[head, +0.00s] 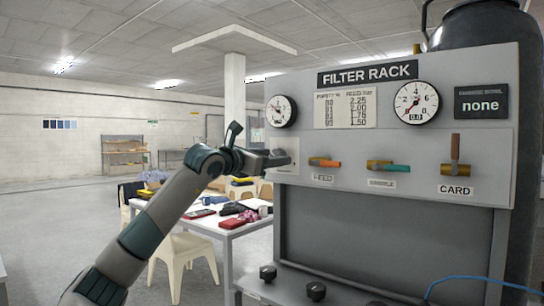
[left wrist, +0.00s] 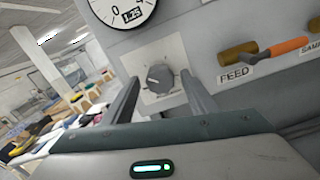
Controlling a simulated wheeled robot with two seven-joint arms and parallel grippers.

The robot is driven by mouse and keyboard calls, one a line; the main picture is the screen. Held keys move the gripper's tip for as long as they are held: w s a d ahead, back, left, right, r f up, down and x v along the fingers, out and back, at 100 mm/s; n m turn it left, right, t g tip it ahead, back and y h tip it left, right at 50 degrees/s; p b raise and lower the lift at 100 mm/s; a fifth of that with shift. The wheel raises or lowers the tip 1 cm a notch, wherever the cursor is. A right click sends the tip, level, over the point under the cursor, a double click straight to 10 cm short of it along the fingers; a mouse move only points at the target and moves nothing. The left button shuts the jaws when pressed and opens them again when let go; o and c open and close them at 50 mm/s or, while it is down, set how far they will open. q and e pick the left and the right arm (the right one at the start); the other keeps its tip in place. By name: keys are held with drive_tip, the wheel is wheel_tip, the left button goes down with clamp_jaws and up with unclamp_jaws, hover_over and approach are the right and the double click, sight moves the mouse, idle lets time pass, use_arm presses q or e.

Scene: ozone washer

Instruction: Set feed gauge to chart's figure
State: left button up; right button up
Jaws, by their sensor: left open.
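The grey filter rack panel carries a left gauge (head: 281,111), which also shows in the left wrist view (left wrist: 122,8) with a small readout that looks like 1.25. The chart (head: 345,110) beside it lists rows ending in 2.25, 2.00, 1.75 and 1.50; its left column is too small to read surely. A dark round knob (left wrist: 160,78) on a pale plate sits below the left gauge. My left gripper (head: 284,159) is open at the knob, with one finger on either side of it in the left wrist view (left wrist: 163,98); contact cannot be told. My right gripper is not in view.
Right of the knob are an orange FEED lever (head: 325,163), a green-handled SAMPLE lever (head: 388,167) and an upright CARD lever (head: 455,150). A right gauge (head: 416,102) reads 0.0 and a display (head: 481,104) says "none". A cluttered table (head: 229,224) stands behind my left arm.

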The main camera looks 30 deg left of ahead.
use_arm(q)
drive_tip(key=c, duration=1.1)
drive_tip(key=shift+o, duration=0.2)
drive_tip(key=shift+m, duration=0.4)
drive_tip(key=shift+m+p, duration=0.45)
drive_tip(key=shift+m, duration=4.55)
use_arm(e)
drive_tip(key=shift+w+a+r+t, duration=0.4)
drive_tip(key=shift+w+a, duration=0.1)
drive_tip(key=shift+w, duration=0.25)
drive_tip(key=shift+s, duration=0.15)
